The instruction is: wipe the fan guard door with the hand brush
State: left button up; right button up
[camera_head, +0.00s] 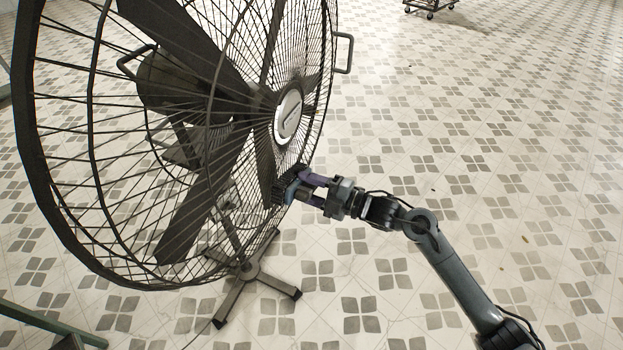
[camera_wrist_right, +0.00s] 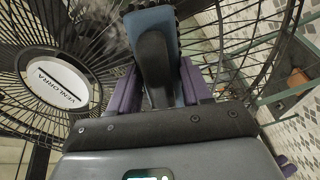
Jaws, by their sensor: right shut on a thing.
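A large black fan with a round wire guard (camera_head: 90,215) fills the left of the head view. Its pale hub badge (camera_head: 288,115) also shows in the right wrist view (camera_wrist_right: 60,80). My right gripper (camera_head: 305,190) is shut on a hand brush (camera_head: 290,185), holding it at the lower right of the guard. In the wrist view the brush (camera_wrist_right: 152,50) has a blue body, black handle and dark bristles, between purple fingers. The bristles are close to the wires; contact is unclear. Small purple shapes at the wrist view's lower right look like my left gripper (camera_wrist_right: 285,167), too cropped to read.
The fan's cross-shaped stand (camera_head: 248,270) is on the patterned tile floor (camera_head: 480,180), which is clear on the right. A green frame (camera_head: 55,322) is at the lower left. A wheeled dolly (camera_head: 432,7) is far back. A guard handle (camera_head: 345,52) juts out right.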

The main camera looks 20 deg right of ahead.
aim_at(309, 196)
jog(key=shift+s+a+r+p, duration=0.1)
jog(key=shift+s+a+p, duration=0.25)
jog(key=shift+s+a, duration=0.35)
jog(key=shift+s+a+p, duration=0.4)
jog(key=shift+s+a, duration=0.35)
jog(key=shift+a, duration=0.05)
jog(key=shift+r+p, duration=0.8)
jog(key=shift+r, duration=0.15)
jog(key=shift+w+d+f, duration=0.1)
jog(key=shift+w+d, duration=0.15)
jog(key=shift+w+d+b, duration=0.6)
jog(key=shift+w+d, duration=0.35)
jog(key=shift+d, duration=0.05)
jog(key=shift+w+d+b, duration=0.95)
jog(key=shift+w+d, duration=0.5)
jog(key=w+d+b, duration=0.5)
jog(key=w+d, duration=0.1)
jog(key=shift+w+d, duration=0.2)
jog(key=shift+d, duration=0.15)
